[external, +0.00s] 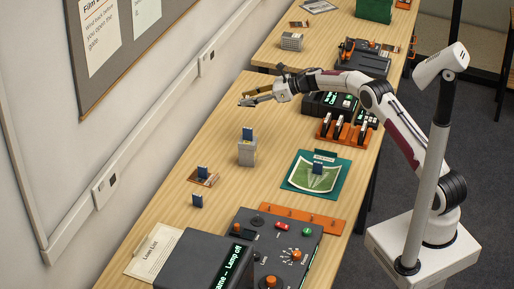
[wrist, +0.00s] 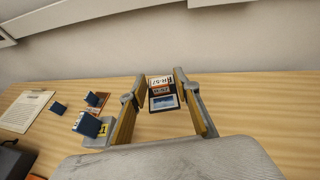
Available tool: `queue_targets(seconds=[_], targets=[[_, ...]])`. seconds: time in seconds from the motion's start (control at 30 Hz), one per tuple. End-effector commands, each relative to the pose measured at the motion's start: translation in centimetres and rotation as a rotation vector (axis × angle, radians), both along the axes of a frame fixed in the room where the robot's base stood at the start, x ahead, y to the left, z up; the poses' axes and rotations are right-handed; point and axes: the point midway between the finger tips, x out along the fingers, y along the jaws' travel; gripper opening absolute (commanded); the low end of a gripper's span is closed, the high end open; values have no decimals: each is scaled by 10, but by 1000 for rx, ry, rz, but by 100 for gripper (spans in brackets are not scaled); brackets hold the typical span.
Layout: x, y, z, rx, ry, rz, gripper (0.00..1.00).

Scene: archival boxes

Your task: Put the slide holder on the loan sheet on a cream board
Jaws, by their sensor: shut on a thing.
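My gripper (external: 246,101) is over the far-left part of the table. In the wrist view its fingers (wrist: 161,85) are shut on a small slide holder (wrist: 161,102), dark-framed with a white label reading "R-57" and a picture window. The held piece is hard to make out in the external view. The loan sheet (external: 153,251), headed "Loan List", lies flat on a cream backing at the near left of the table, well away from my gripper. It also shows at the left of the wrist view (wrist: 22,112).
Small blue pieces stand on a grey block (external: 247,153), a brown card (external: 204,180), the bare table (external: 197,200) and a green picture sheet (external: 300,177). A dark box (external: 195,262) and control panel (external: 277,258) stand beside the sheet. An orange rack (external: 343,135) is at right.

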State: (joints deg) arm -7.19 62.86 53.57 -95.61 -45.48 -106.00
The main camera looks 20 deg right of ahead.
Motion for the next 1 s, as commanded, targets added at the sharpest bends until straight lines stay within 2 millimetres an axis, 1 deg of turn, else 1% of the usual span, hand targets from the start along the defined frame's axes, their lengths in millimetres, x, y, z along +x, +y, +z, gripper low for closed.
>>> queue_targets(seconds=[0.03,0.17,0.4,0.67,0.7,0.87,1.0], targets=[[-8,20,1,0,-1,20,15],[-25,60,2,4,-4,59,15],[-63,133,2,6,-5,134,15],[-112,207,3,8,-5,214,15],[-120,218,3,9,-5,226,15],[-155,261,3,7,-6,275,15],[-188,296,3,8,-4,318,15]])
